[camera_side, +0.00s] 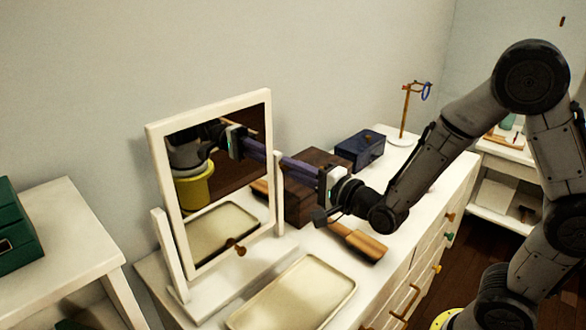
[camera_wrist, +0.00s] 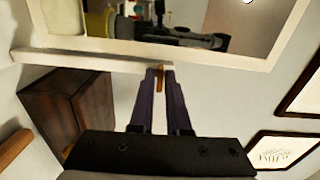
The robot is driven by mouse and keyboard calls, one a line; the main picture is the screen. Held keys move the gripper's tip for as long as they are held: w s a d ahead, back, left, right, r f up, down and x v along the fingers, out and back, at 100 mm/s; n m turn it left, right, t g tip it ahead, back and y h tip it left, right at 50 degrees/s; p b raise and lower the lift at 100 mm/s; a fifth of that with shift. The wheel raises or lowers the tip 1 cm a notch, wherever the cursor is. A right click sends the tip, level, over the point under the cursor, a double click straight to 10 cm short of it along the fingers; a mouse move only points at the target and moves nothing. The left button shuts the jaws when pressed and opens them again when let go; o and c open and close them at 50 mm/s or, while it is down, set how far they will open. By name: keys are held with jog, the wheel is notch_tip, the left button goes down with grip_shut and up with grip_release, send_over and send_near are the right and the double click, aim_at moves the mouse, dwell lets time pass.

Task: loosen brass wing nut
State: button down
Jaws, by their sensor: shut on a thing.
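A brass wing nut (camera_wrist: 160,80) shows as a small orange-brown piece between my fingertips in the wrist view. It sits beside the white frame of a tilting mirror (camera_side: 160,190), at the side post (camera_side: 279,200) on the right. My gripper (camera_side: 284,160) reaches in from the right at post-top height, its long purple fingers nearly level. In the wrist view the fingers of my gripper (camera_wrist: 161,70) converge and are shut on the wing nut. In the side view the nut is hidden by the fingers and post.
A dark wooden box (camera_side: 304,203) stands just below my fingers. A navy box (camera_side: 360,150), a wooden-backed brush (camera_side: 358,241) and a cream tray (camera_side: 295,295) lie on the white dresser. A brass stand (camera_side: 405,110) holds a blue ring. A brown knob (camera_side: 238,250) shows at the mirror's lower edge.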

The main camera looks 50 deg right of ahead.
jog(key=shift+n, duration=17.9)
jog(key=c, duration=1)
grip_release()
